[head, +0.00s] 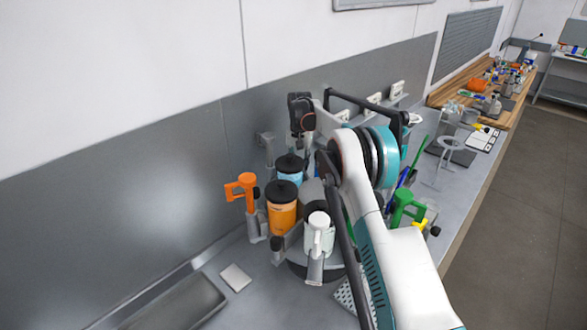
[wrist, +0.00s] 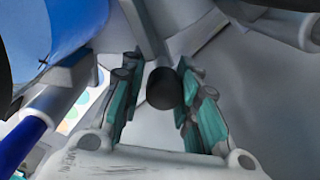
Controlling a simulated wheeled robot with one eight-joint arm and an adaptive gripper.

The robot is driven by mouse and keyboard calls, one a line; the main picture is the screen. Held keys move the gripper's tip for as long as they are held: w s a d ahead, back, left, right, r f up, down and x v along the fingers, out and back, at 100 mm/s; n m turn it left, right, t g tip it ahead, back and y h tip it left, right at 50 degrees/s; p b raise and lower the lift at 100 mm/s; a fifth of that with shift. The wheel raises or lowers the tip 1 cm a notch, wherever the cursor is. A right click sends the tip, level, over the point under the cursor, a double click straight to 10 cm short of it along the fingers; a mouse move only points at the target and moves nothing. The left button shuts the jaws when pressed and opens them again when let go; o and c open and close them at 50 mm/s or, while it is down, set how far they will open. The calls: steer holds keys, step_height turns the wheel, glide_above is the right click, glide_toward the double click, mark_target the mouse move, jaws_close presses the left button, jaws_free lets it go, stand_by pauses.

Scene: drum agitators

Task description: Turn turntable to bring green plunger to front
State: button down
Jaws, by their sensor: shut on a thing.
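The turntable (head: 297,256) carries several drums and plungers around a central column. The green plunger (head: 405,208) is at its right side in the head view, partly hidden by my arm. The orange plunger (head: 242,188) is at the left and the white plunger (head: 318,232) is at the near side. In the wrist view, my gripper (wrist: 162,95) has its teal fingers on either side of a black round knob (wrist: 162,88) and is shut on it. My gripper's fingers are hidden behind my arm in the head view.
An orange drum (head: 283,212) and a light blue drum (head: 290,168) stand on the turntable. A blue drum (wrist: 60,35) fills the wrist view's upper left, close to my gripper. A grey wall panel (head: 150,180) stands behind. A tray (head: 178,304) lies front left.

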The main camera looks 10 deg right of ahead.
steer(key=shift+w+d+m, duration=0.15)
steer(key=shift+d+m, duration=0.15)
steer(key=shift+d, duration=0.1)
stand_by(0.3)
steer(key=c, duration=1.4)
jaws_free()
steer(key=shift+r, duration=0.1)
steer(key=shift+c, duration=0.2)
steer(key=shift+o, duration=0.5)
steer(key=shift+a, duration=0.1)
step_height(320, 180, up, 12)
steer(key=shift+f, duration=0.1)
